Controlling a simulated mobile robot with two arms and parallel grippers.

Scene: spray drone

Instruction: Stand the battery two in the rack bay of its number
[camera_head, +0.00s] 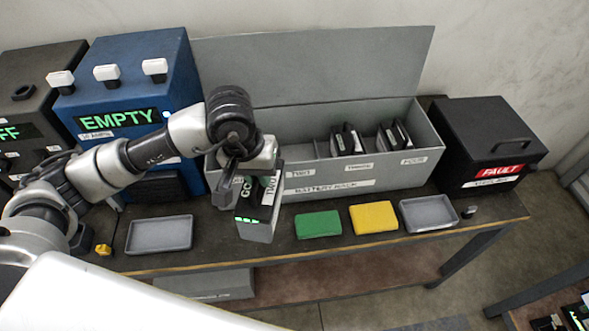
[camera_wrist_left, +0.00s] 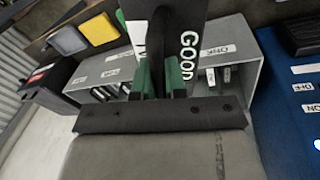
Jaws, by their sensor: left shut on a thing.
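My left gripper (camera_head: 256,168) is shut on the grip of battery two (camera_head: 257,224), a dark block with lit green bars on its lower end. It hangs above the workbench, in front of the left part of the grey battery rack (camera_head: 340,183). In the left wrist view, the battery (camera_wrist_left: 190,35) shows the word GOOD between the green-padded fingers (camera_wrist_left: 167,80). The rack's bay labels TWO, THREE and FOUR are readable in the head view; the arm hides the leftmost bay. Black batteries stand in bay three (camera_head: 346,140) and bay four (camera_head: 393,134). My right gripper is out of view.
Green (camera_head: 318,224) and yellow (camera_head: 373,217) pads and two grey trays (camera_head: 160,235) (camera_head: 428,214) lie along the bench front. A blue EMPTY machine (camera_head: 133,83) stands left of the rack, a black FAULT box (camera_head: 487,145) right. The raised lid (camera_head: 310,65) is behind the rack.

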